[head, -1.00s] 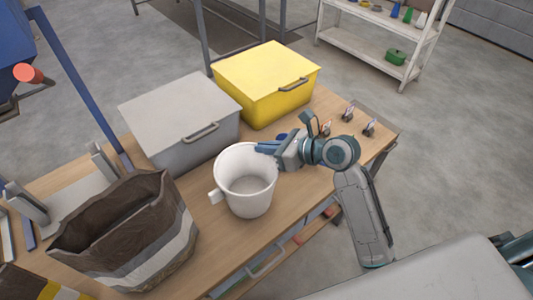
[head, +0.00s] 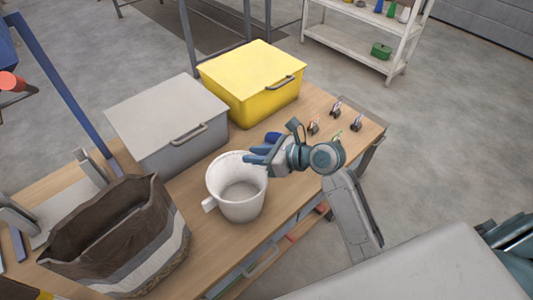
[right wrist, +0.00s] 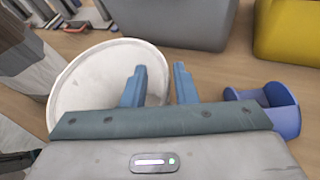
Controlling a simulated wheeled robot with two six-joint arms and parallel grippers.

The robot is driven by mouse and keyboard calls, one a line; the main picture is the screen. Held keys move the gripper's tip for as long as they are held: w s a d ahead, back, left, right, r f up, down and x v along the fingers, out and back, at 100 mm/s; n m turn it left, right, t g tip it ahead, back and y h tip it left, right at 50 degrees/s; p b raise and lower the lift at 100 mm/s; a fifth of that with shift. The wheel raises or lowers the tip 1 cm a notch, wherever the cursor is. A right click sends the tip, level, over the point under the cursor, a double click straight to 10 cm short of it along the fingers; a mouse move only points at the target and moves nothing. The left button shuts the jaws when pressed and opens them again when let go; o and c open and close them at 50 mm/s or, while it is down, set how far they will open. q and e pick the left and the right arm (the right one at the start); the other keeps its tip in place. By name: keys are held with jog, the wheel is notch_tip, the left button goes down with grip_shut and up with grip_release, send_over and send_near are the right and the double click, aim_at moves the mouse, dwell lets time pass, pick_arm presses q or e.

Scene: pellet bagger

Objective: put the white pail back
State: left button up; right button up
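The white pail (head: 240,205) stands upright and open on the wooden table, with its handle at the left in the head view. It looks empty. My right gripper (head: 258,157) is at the pail's right rim. In the right wrist view, its two blue fingers (right wrist: 159,86) are apart, one over the pail's mouth and one outside it, with the pail's rim (right wrist: 164,85) between them. A gap shows between the fingers. My left gripper is not in view.
A grey lidded bin (head: 170,125) and a yellow lidded bin (head: 253,80) stand behind the pail. A brown bag (head: 115,240) stands open at left. A blue object (right wrist: 285,112) lies right of the gripper. Small clips (head: 335,107) sit at the table's right end.

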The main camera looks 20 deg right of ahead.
jog(key=v, duration=1.2)
jog(key=shift+b, duration=0.35)
jog(key=shift+a, duration=0.1)
